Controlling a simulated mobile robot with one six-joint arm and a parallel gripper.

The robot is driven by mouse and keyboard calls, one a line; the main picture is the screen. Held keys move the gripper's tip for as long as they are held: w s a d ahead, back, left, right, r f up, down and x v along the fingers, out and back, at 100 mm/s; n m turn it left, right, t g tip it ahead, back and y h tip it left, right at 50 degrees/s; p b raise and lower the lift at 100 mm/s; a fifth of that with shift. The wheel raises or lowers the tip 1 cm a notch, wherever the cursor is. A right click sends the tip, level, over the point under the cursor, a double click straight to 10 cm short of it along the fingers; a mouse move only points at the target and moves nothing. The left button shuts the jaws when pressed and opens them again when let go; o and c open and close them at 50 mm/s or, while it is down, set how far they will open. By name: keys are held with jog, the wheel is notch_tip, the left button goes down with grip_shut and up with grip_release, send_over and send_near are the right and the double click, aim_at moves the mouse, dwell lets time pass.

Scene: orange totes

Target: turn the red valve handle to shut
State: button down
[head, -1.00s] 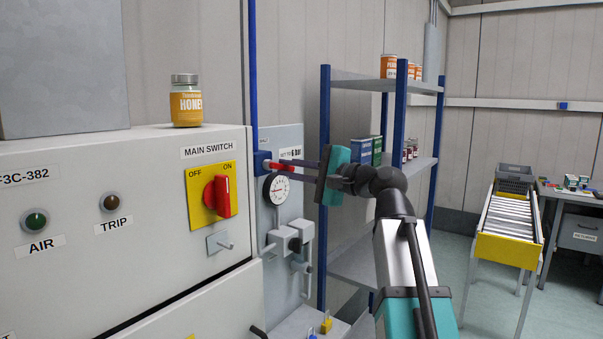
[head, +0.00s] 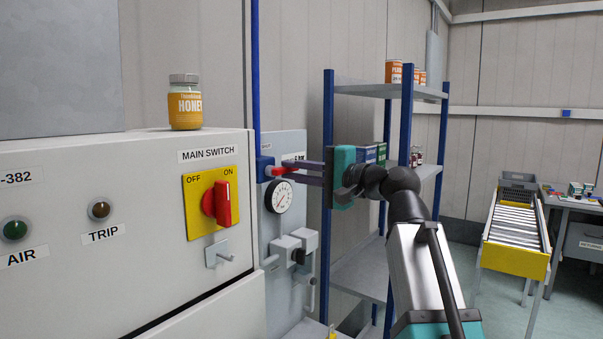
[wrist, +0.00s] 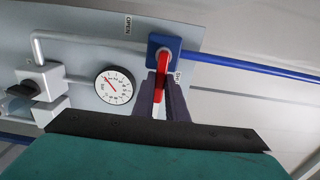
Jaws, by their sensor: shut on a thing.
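The red valve handle (head: 284,171) sits on a blue valve body (head: 264,169) on the grey panel. In the head view it points right. In the wrist view the red handle (wrist: 161,72) points down from the blue body (wrist: 172,46), roughly across the line of the blue pipe. My gripper (wrist: 161,84) is shut on the handle, with one dark finger on each side of it.
A pressure gauge (head: 279,196) and grey pipe fittings (head: 293,246) sit below the valve. The switch cabinet (head: 110,270), with a honey jar (head: 184,103) on it, stands left. A blue-post shelf (head: 390,90) stands close behind my arm.

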jog(key=shift+w+d, duration=0.1)
jog(key=shift+d, duration=0.05)
jog(key=c, duration=1.8)
grip_release()
jog(key=shift+o, duration=0.2)
jog(key=shift+s, duration=0.2)
jog(key=b+v, duration=0.1)
jog(key=v, duration=1.2)
jog(key=shift+s+d, duration=0.15)
